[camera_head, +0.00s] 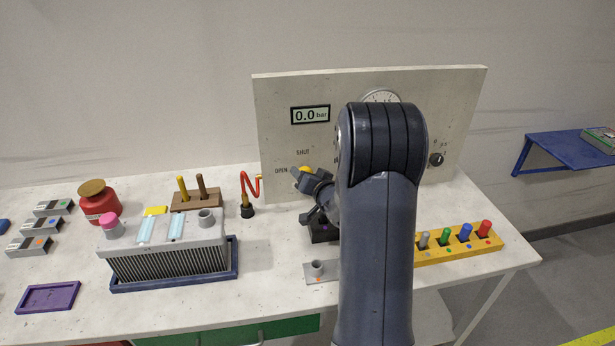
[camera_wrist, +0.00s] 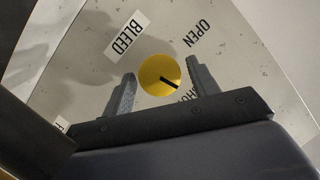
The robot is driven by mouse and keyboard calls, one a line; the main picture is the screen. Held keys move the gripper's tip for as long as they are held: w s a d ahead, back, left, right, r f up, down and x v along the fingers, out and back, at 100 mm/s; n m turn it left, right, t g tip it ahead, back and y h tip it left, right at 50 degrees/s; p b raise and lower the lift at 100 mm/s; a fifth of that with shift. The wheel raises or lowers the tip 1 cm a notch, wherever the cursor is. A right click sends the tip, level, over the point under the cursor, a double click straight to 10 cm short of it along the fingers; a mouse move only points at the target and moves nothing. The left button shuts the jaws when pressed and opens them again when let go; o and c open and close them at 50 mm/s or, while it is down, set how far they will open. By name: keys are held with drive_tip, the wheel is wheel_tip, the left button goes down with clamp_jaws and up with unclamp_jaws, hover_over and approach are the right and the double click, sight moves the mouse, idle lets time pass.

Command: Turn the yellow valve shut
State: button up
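The yellow valve (camera_wrist: 158,72) is a round knob with a black pointer line, on a pale upright panel (camera_head: 400,85). In the wrist view the line points down right, toward a partly hidden label (camera_wrist: 207,97) that seems to read SHUT. The OPEN label (camera_wrist: 197,33) is upper right and BLEED (camera_wrist: 127,35) upper left. My gripper (camera_wrist: 160,68) is open, with one finger on each side of the knob and visible gaps. Contact and depth are unclear. In the head view only a bit of the yellow knob (camera_head: 305,168) shows behind my gripper.
The panel display (camera_head: 310,115) reads 0.0 bar. My arm hides much of the panel, including part of a gauge (camera_head: 381,96). A black switch knob (camera_head: 436,160) is at right. A yellow rack (camera_head: 455,255) of coloured pegs and a grey finned block (camera_head: 165,262) stand on the bench.

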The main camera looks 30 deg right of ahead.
drive_tip(key=shift+o, duration=0.4)
drive_tip(key=shift+s, duration=0.1)
drive_tip(key=b+v, duration=0.1)
drive_tip(key=v, duration=0.9)
drive_tip(key=shift+s+r, duration=0.1)
drive_tip(key=shift+s, duration=0.2)
